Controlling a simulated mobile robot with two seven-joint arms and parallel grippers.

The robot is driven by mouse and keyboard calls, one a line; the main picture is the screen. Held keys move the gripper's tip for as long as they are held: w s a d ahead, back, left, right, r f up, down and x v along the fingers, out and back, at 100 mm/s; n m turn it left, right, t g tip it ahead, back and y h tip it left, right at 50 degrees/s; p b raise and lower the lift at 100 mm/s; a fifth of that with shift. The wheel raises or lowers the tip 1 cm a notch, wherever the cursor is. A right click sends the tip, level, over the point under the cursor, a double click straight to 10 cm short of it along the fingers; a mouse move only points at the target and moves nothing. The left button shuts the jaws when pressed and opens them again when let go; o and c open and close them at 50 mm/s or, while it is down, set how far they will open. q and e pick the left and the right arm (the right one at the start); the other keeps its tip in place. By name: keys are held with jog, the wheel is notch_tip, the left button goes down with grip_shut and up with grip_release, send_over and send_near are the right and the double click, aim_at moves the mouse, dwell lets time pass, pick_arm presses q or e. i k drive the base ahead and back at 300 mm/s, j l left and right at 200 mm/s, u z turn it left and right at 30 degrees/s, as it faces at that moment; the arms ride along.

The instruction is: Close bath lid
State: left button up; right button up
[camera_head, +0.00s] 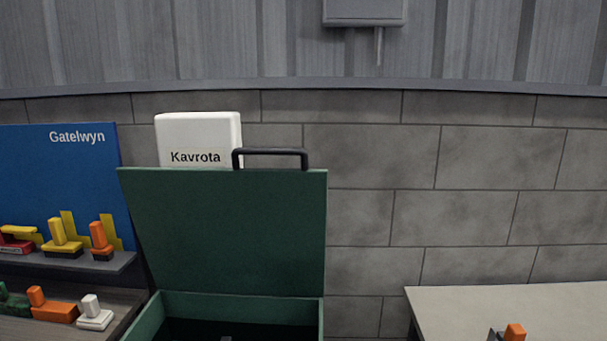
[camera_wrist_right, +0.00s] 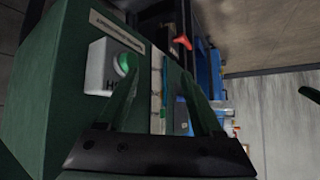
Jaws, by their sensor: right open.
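The bath is a green box (camera_head: 240,307) at the bottom centre of the head view, with a dark interior that is mostly cut off. Its green lid (camera_head: 230,230) stands raised, leaning slightly back, with a black handle (camera_head: 270,151) on its top edge. In the right wrist view, my right gripper (camera_wrist_right: 158,75) is open, with nothing seen between its fingers. Green box panels (camera_wrist_right: 45,95) are close by on the left of that view; whether the fingers touch anything cannot be told. My left gripper is not in view.
A white Kavrota box (camera_head: 198,130) stands behind the lid. A blue Gatelwyn board (camera_head: 50,170) and shelves with several coloured pieces are on the left. A pale table (camera_head: 520,305) is at the right. A white box with a green button (camera_wrist_right: 105,70) shows in the wrist view.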

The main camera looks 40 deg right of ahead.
aim_at(236, 230)
jog(key=j+z, duration=0.15)
jog(key=z, duration=0.2)
jog(key=j+z, duration=0.1)
jog(key=z, duration=0.3)
jog(key=j+z, duration=0.15)
jog(key=z, duration=0.2)
